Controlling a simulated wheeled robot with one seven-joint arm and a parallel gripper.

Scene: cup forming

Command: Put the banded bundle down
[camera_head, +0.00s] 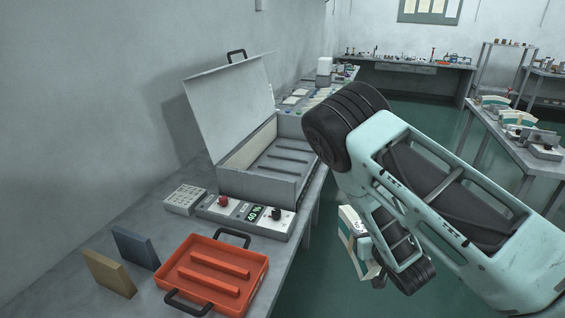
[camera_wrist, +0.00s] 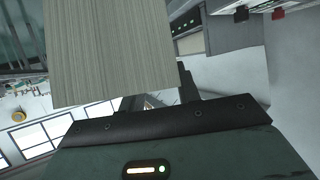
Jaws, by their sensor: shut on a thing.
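The banded bundle (camera_head: 352,228) is a pale block, partly hidden behind my arm in the head view, held out beyond the bench's right edge and above the green floor. In the wrist view the bundle (camera_wrist: 110,50) is a large grey block with fine parallel lines, like stacked sheet edges. My gripper (camera_head: 372,270) is shut on it. The fingertips are mostly hidden by my arm and the bundle, and the band itself is hard to make out.
The grey bench (camera_head: 128,205) holds an orange-red tray (camera_head: 208,275) with two black handles. Behind it are a control box (camera_head: 245,213) and an open-lidded metal case (camera_head: 258,185). Blue (camera_head: 136,246) and tan (camera_head: 108,272) blocks stand at left. Another table (camera_head: 528,150) stands right.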

